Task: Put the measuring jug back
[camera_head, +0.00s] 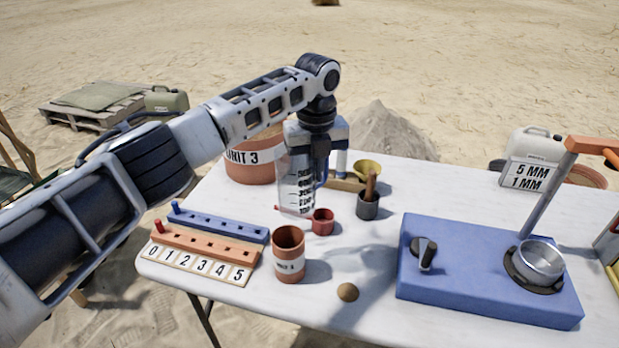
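My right gripper is not in view.
A brown ball (347,292) lies in front. A blue-based device (470,285) stands right.

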